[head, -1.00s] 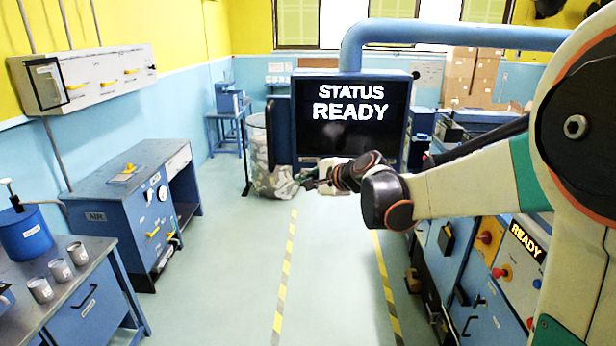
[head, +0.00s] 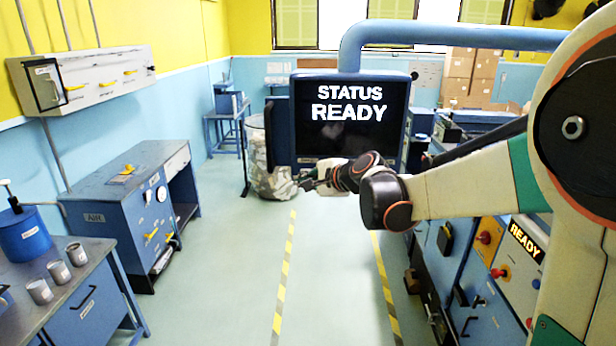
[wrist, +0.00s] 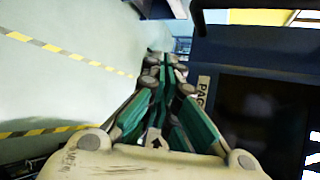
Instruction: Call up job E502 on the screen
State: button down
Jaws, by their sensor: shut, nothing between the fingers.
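The screen (head: 348,120) hangs from a thick blue pipe in the middle of the head view. It shows the white words STATUS READY on black; no job number shows on it. My gripper (head: 308,180) is in front of the screen's lower left edge, its fingers shut and empty. In the wrist view my gripper (wrist: 165,62) points away with its fingers together. The dark screen face (wrist: 265,120) fills the right side there, with a pale label (wrist: 203,92) on its frame that reads in part "PAG". Whether the fingers touch the screen frame cannot be told.
A machine panel with a small READY display (head: 526,242) and coloured buttons (head: 488,237) stands at the right. A blue air bench (head: 100,185) and a table with metal cups (head: 40,291) stand at the left. The floor between the yellow striped lines (head: 285,270) is clear.

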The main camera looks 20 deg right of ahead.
jog(key=shift+w, duration=0.15)
jog(key=shift+w+d, duration=0.15)
jog(key=shift+w, duration=0.1)
jog(key=shift+w+d+b, duration=0.15)
jog(key=shift+w+b, duration=0.15)
jog(key=shift+w, duration=0.1)
dwell(1.0)
dwell(0.4)
jog(key=shift+s+a, duration=0.25)
jog(key=shift+s, duration=0.55)
jog(key=s, duration=0.1)
jog(key=s+a, duration=0.1)
jog(key=s, duration=0.2)
jog(key=shift+s+a, duration=0.3)
jog(key=shift+s, duration=0.1)
